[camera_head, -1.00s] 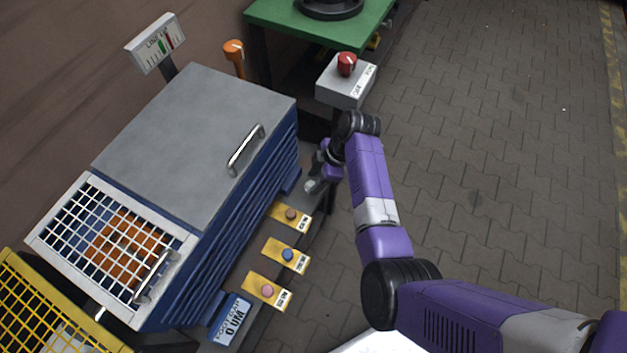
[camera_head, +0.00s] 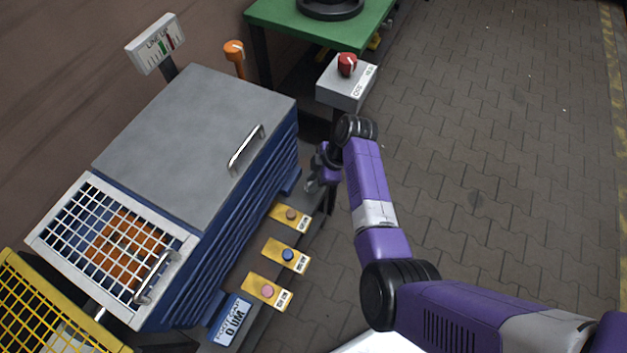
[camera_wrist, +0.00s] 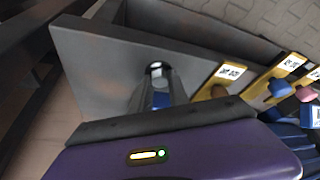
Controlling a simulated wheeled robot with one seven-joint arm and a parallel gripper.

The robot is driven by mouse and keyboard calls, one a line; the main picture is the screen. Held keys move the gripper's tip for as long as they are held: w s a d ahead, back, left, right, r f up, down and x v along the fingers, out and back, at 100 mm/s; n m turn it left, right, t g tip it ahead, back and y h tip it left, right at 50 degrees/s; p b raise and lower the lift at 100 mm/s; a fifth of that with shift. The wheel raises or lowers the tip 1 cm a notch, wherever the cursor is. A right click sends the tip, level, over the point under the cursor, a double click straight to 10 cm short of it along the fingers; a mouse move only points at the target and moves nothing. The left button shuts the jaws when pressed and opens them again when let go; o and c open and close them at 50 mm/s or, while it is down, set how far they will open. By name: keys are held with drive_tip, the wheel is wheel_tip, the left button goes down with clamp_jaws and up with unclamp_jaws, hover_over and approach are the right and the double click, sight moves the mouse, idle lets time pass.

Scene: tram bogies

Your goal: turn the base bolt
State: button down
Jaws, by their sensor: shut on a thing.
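My gripper (camera_wrist: 158,82) is shut on a small, round, shiny metal piece, which looks like the base bolt (camera_wrist: 156,69), at the grey plate in the wrist view. The fingers cover most of it, so its shape and how deep it sits cannot be told. In the head view my gripper (camera_head: 312,182) is low beside the right end of the blue cabinet, just beyond the yellow tags. The bolt is hidden there behind the gripper.
The blue cabinet (camera_head: 195,125) with a grey lid and handle stands left of my gripper. Several yellow tags with coloured knobs (camera_head: 287,255) line its base shelf. A grey box with a red knob (camera_head: 347,65) stands behind my arm. The paved floor at right is clear.

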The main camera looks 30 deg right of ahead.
drive_tip(key=shift+r, duration=0.1)
drive_tip(key=m+p, duration=0.1)
drive_tip(key=m, duration=0.1)
drive_tip(key=m+t+p, duration=0.1)
drive_tip(key=p, duration=0.1)
drive_tip(key=shift+s+a+r+m+h, duration=0.1)
drive_tip(key=shift+s+m+h, duration=0.1)
drive_tip(key=shift+m+h, duration=0.2)
drive_tip(key=m+t+h+p, duration=0.1)
drive_tip(key=m+p, duration=0.1)
drive_tip(key=m, duration=0.1)
drive_tip(key=shift+a+m, duration=0.1)
drive_tip(key=shift+m, duration=0.2)
drive_tip(key=m+h+p, duration=0.1)
drive_tip(key=m, duration=0.1)
drive_tip(key=m+p, duration=0.1)
drive_tip(key=m, duration=0.1)
drive_tip(key=shift+a+t+h, duration=0.15)
drive_tip(key=shift+t+h, duration=0.15)
drive_tip(key=shift+h, duration=0.1)
drive_tip(key=shift+m+h+p, duration=0.3)
drive_tip(key=shift+m+h, duration=0.3)
drive_tip(key=shift+m, duration=1.3)
drive_tip(key=c, duration=1.3)
unclamp_jaws()
drive_tip(key=shift+o, duration=0.2)
